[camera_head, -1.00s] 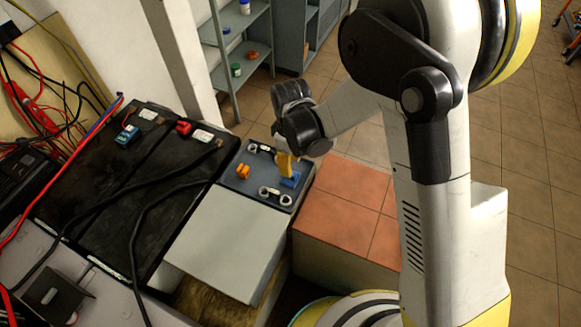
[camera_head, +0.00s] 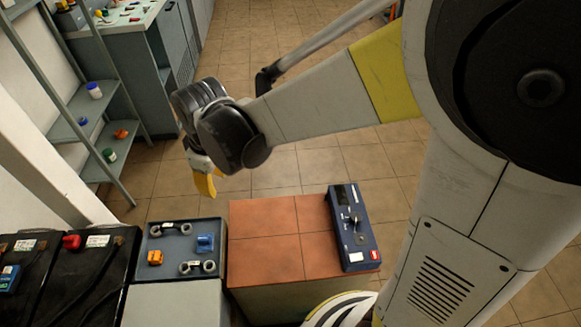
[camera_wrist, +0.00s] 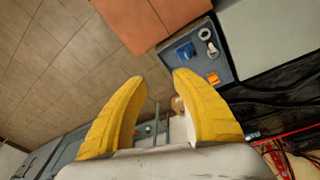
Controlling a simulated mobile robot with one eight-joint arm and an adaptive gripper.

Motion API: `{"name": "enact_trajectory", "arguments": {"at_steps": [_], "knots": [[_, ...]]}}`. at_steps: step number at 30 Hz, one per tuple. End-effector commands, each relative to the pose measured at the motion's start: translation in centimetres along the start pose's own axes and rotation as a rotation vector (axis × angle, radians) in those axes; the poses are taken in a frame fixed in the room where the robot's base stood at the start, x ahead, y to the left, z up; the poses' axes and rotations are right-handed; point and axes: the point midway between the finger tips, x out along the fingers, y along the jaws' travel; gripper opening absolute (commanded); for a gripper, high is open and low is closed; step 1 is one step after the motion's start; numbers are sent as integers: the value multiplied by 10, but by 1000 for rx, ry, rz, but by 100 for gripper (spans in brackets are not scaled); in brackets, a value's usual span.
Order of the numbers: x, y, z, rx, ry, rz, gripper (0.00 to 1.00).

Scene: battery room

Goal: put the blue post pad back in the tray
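The blue post pad (camera_head: 205,243) lies in the right part of the grey-blue tray (camera_head: 179,228), and it also shows in the wrist view (camera_wrist: 184,52). An orange pad (camera_head: 155,257) and two grey ring-shaped clamps (camera_head: 197,267) are in the same tray. My gripper (camera_head: 204,188), with yellow fingers, hangs in the air beyond the tray's far edge, apart from the pad. In the wrist view its fingers (camera_wrist: 160,78) are spread, with nothing held between them.
Black batteries (camera_head: 105,265) with cables stand left of the tray. A red-tiled block (camera_head: 265,225) is to its right, with a dark blue meter (camera_head: 353,228) on it. A shelf rack (camera_head: 100,115) with small jars stands at the back left. The floor (camera_head: 300,165) behind is clear.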

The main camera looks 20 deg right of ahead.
Motion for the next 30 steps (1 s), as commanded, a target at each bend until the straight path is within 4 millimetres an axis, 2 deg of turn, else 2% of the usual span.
{"name": "enact_trajectory", "arguments": {"at_steps": [1,6,10,15,21,30], "knots": [[-20,7,17,73,28,23,33],[-74,24,70,331,139,102,33],[-100,27,112,520,227,157,33],[-116,26,152,705,323,209,33],[-121,24,170,797,375,235,33],[-121,24,171,803,379,236,33]]}}
